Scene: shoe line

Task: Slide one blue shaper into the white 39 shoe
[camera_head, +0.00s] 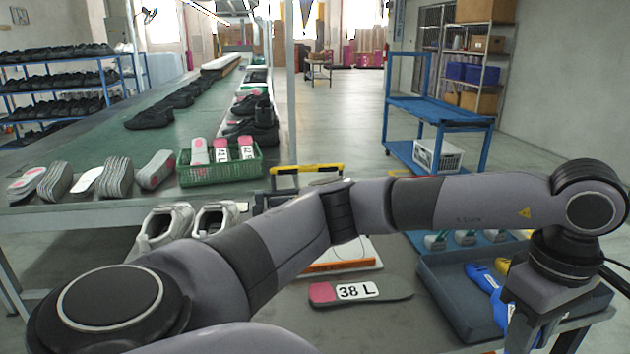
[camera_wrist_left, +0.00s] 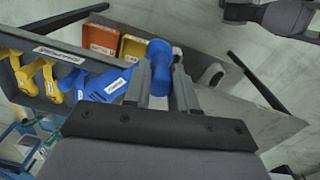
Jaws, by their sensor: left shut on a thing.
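My left gripper (camera_head: 528,328) reaches over to the right side of the bench, at a grey tray (camera_head: 432,290). In the left wrist view its fingers (camera_wrist_left: 164,82) are shut on a blue shaper (camera_wrist_left: 158,54), whose rounded end shows between and beyond the fingertips. Other blue shapers (camera_wrist_left: 104,86) and yellow shapers (camera_wrist_left: 48,80) lie in the tray beside it. A pair of white shoes, one on the left (camera_head: 163,226) and one on the right (camera_head: 215,218), stands at the back left of the bench, far from this gripper. Their size labels cannot be read. My right gripper is not in view.
An insole marked 38 L (camera_head: 360,291) lies on the bench left of the tray. A green crate (camera_head: 222,172) with labelled insoles stands on the conveyor edge behind the shoes. My left arm crosses the bench and hides part of its middle.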

